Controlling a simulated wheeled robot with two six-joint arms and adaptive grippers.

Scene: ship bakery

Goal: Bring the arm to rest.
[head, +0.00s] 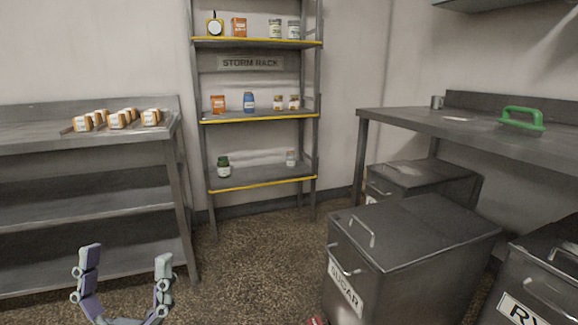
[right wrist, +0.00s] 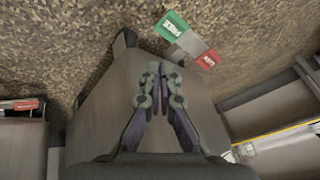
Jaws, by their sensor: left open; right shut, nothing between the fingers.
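My left gripper (head: 126,260) shows at the bottom left of the head view. Its two fingers stand upright and wide apart, with nothing between them. It is over the floor, in front of the left shelved bench. My right gripper (right wrist: 160,72) shows in the right wrist view, with its fingertips close together and nothing held. Behind it lies a large plain grey-brown surface that I cannot name for sure. My right gripper does not show in the head view.
The storm rack (head: 262,119) stands at the back. The sugar bin (head: 430,237) and other bins stand right, beside a counter (head: 450,127).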

